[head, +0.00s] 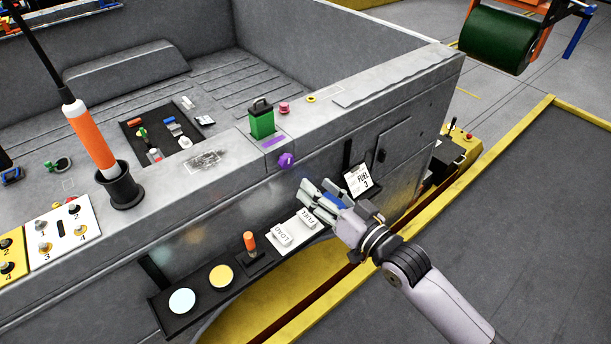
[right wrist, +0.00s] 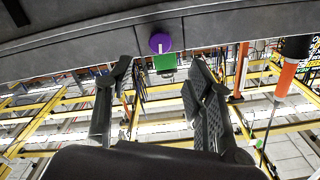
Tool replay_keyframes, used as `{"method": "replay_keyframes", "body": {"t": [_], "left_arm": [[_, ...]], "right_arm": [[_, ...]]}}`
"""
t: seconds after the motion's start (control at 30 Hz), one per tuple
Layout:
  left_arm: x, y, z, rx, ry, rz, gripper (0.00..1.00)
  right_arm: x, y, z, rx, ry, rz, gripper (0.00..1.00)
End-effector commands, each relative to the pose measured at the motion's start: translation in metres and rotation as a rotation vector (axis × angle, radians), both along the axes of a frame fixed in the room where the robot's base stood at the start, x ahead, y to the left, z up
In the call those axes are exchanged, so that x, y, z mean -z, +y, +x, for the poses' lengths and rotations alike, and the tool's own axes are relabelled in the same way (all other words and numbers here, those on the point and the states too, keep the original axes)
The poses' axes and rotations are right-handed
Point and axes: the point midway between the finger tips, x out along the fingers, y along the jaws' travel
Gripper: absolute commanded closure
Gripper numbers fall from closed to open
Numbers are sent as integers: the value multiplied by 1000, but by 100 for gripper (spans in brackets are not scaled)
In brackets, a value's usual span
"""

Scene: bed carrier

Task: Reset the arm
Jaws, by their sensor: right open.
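My right arm (head: 430,290) comes in from the lower right in the head view. Its gripper (head: 314,190) is beside the carrier's side wall, just above the white FUEL and LOAD switches and left of the FUEL 3 card (head: 358,181). In the right wrist view the two dark fingers of the gripper (right wrist: 158,85) stand apart with nothing between them. The purple knob (right wrist: 160,43) and green block (right wrist: 165,62) show beyond the fingertips. My left gripper is not in view.
The grey carrier wall (head: 410,95) is close to my gripper. The FUEL switch (head: 306,219), LOAD switch (head: 283,236), orange lever (head: 250,241) and two round buttons line the black ledge below. A green block (head: 262,121) stands on the rim. Open floor lies right, beyond the yellow edge.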

Motion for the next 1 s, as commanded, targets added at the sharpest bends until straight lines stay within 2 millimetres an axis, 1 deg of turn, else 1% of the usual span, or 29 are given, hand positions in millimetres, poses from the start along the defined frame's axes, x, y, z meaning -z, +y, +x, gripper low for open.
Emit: {"method": "replay_keyframes", "body": {"t": [0.03, 0.2, 0.7, 0.77, 0.87, 0.97, 1.0], "left_arm": [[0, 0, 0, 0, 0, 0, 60], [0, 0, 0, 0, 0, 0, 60], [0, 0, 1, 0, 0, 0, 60], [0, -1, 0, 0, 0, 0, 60], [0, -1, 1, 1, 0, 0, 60], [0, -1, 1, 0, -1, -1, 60], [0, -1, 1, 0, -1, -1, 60]], "right_arm": [[1, -5, -6, 1, 1, -1, 51], [0, -11, -15, 0, 0, 0, 51], [0, -12, -15, 1, 0, 0, 51], [4, -13, -14, 5, 5, -4, 51], [26, -21, -8, 34, 33, -33, 51], [77, -39, 0, 91, 95, -98, 51], [103, -49, 2, 118, 129, -131, 51]]}}
